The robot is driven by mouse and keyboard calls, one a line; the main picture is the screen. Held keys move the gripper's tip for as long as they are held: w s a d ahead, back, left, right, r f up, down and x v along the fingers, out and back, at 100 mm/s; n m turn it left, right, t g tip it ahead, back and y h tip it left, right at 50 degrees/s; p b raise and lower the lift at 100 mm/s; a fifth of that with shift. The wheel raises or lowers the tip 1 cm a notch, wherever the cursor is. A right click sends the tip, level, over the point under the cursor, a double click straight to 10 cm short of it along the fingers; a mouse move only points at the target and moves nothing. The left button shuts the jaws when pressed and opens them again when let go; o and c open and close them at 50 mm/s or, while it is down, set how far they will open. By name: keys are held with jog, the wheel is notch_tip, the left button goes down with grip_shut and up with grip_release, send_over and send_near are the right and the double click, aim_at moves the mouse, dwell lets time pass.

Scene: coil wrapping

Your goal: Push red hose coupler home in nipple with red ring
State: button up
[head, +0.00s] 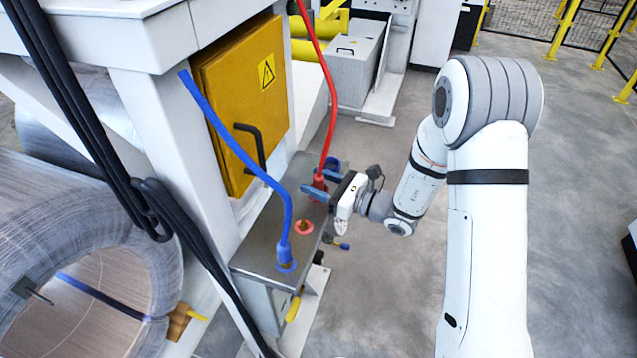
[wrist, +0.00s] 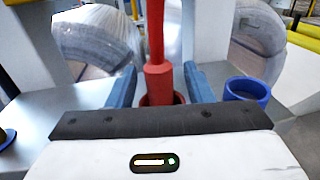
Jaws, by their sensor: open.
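The red coupler (head: 320,182) hangs on the end of a red hose (head: 331,95) near the far end of the steel box top. In the wrist view the coupler (wrist: 158,82) stands upright in a red cup (wrist: 177,98); its lower end is hidden. My gripper (head: 321,180) is open, with its blue fingers on either side of the coupler; the wrist view shows a gap at each side. The nipple with the red ring (head: 304,227) is on the box top, nearer the camera, with nothing on it.
A blue hose (head: 235,145) ends in a blue coupler (head: 284,251) at the near end of the box top (head: 262,245). An empty blue cup (wrist: 246,90) stands right of the red one. A yellow cabinet (head: 228,90) and a wrapped coil (head: 75,245) stand to the left.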

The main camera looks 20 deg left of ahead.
jog(key=shift+c, duration=0.2)
grip_shut()
jog(key=shift+r, duration=0.1)
